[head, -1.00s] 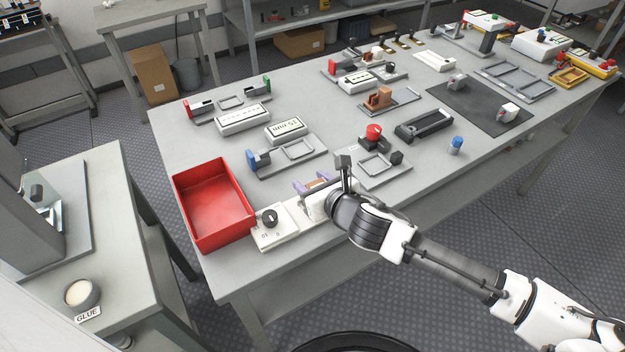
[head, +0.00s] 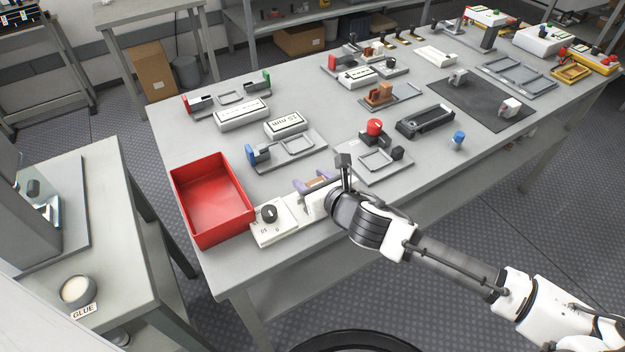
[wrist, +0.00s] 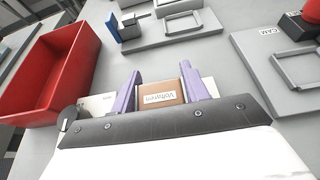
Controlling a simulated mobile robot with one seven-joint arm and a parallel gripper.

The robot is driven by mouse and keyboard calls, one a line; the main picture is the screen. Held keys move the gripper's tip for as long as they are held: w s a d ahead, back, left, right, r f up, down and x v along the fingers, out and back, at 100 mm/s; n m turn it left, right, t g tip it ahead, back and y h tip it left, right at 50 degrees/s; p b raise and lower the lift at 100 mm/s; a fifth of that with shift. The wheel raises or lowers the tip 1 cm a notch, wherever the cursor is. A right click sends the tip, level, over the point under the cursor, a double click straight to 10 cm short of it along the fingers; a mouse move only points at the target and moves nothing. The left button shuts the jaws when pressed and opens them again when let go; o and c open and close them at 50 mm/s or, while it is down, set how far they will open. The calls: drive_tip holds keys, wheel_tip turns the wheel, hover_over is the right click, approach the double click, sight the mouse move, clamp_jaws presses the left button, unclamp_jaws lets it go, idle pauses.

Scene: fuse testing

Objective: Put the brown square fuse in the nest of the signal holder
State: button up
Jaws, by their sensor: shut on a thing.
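My gripper (wrist: 157,92) has two purple fingers. It is shut on a brown block with a white label (wrist: 168,93), which fits the brown square fuse. In the head view, my gripper (head: 316,181) is low near the table's front edge, over a white unit with a black knob (head: 269,222). Whether the fuse touches that unit is hidden. No holder is readably marked signal. Grey holders with square nests are the blue-ended one (head: 290,150), behind my gripper, and one near the red button (head: 378,168), to its right. Both nests look empty.
A red bin (head: 212,200) stands left of my gripper. White labelled boxes (head: 242,114) and a black tray (head: 426,121) lie farther back. A red mushroom button (head: 375,127) rises close to the right. Bare table shows between the holders.

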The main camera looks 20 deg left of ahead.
drive_tip(key=shift+f+b, duration=0.4)
drive_tip(key=shift+f, duration=0.05)
drive_tip(key=o, duration=1.3)
drive_tip(key=shift+c, duration=0.2)
drive_tip(key=shift+r, duration=0.1)
